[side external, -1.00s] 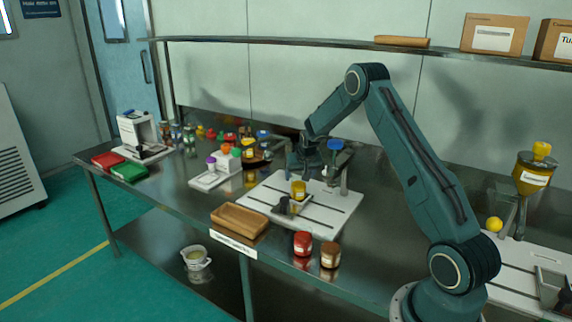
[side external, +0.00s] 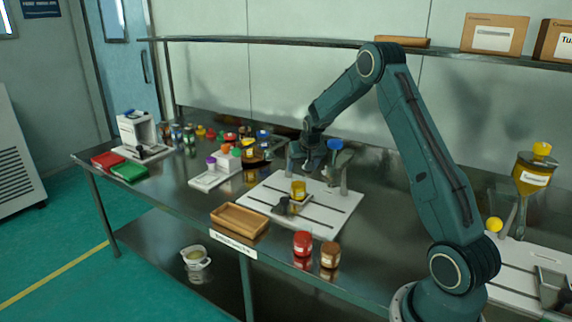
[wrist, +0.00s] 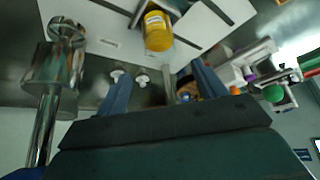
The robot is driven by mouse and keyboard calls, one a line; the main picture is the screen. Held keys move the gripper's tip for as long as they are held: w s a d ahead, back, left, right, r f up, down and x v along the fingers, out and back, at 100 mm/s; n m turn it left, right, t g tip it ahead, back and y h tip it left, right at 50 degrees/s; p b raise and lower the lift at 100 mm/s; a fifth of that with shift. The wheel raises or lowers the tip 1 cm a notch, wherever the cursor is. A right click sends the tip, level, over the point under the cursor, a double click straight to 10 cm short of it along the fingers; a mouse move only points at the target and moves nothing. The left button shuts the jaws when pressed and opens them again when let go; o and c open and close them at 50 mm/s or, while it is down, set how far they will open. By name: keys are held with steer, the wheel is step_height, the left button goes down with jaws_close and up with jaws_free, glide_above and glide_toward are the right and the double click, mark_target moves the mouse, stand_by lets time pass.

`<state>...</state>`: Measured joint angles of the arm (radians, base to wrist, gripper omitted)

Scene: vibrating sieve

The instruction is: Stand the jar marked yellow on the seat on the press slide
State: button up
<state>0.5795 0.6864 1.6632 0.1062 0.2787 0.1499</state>
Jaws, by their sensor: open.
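The yellow jar (side external: 298,188) stands upright at the press slide, on the white board (side external: 322,222) of the press. A dark handle-like part (side external: 283,206) sits just in front of it. The wrist view shows the yellow jar (wrist: 158,36) at the top, beside a dark edge of the slide; the seat under it is hidden. My gripper (side external: 313,168) is above and behind the jar, apart from it. In the wrist view my gripper (wrist: 160,82) has its fingers spread, with nothing held between them.
Metal posts (side external: 344,178) and a blue-topped part (side external: 335,146) rise close to my gripper. A wooden tray (side external: 240,219), a red jar (side external: 302,243) and a brown jar (side external: 330,254) are near the front edge. Several small coloured items stand at the back left.

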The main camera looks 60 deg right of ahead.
steer(key=s+a+r+n+t+y, duration=0.15)
steer(key=s+a+r, duration=0.25)
steer(key=a+r, duration=0.55)
steer(key=s+a+r+n+g, duration=0.15)
steer(key=s+a+r, duration=0.25)
steer(key=a+r, duration=0.55)
steer(key=s+a+n+y, duration=0.1)
steer(key=s+a+n, duration=0.2)
steer(key=s+a, duration=0.5)
steer(key=s+a+n+t+y, duration=0.1)
steer(key=s+a+n, duration=0.2)
steer(key=s+a, duration=0.5)
steer(key=s, duration=0.6)
steer(key=shift+s+y, duration=0.3)
steer(key=shift+y, duration=0.05)
